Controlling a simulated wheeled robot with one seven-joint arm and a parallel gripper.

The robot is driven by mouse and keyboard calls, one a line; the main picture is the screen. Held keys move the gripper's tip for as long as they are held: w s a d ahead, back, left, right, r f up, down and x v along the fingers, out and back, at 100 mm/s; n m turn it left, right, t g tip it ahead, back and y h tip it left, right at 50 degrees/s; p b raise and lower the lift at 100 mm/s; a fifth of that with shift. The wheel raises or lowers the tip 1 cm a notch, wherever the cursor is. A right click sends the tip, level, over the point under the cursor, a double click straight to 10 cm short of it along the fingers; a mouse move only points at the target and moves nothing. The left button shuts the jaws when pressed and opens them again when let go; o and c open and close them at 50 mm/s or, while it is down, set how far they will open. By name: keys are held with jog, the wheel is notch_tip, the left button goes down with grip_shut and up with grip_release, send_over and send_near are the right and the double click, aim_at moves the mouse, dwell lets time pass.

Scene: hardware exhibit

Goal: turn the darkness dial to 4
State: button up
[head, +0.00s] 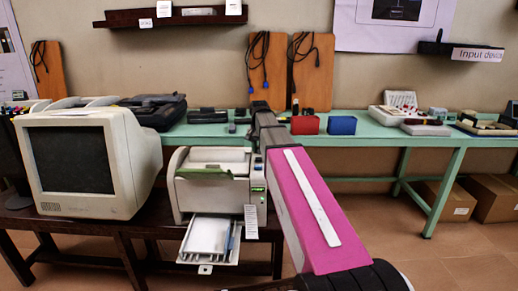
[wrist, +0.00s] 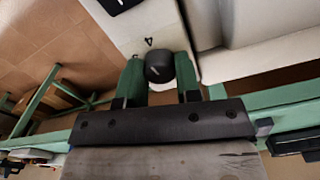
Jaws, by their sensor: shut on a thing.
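The darkness dial (wrist: 159,68) is a round black knob with a short pale slanted mark, set in a white panel in the wrist view. A small dark triangle is printed on the panel just beyond it. No numbers can be read. My gripper (wrist: 159,62) has its two dark green fingers on either side of the dial, shut on it. In the head view, the white and green printer (head: 213,183) stands on the dark bench, and my arm reaches towards its right side. The dial and my fingers are hidden there.
A beige monitor (head: 85,163) stands left of the printer. A pulled-out paper tray (head: 209,241) juts from the printer's front. A green table (head: 380,141) behind holds a red box (head: 305,125), a blue box (head: 342,125) and other devices. Cardboard boxes (head: 490,197) lie beneath it.

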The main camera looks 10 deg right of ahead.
jog(key=shift+m, duration=0.9)
jog(key=o, duration=0.9)
jog(key=shift+r, duration=0.1)
notch_tip(320, 180, up, 11)
jog(key=shift+f, duration=0.2)
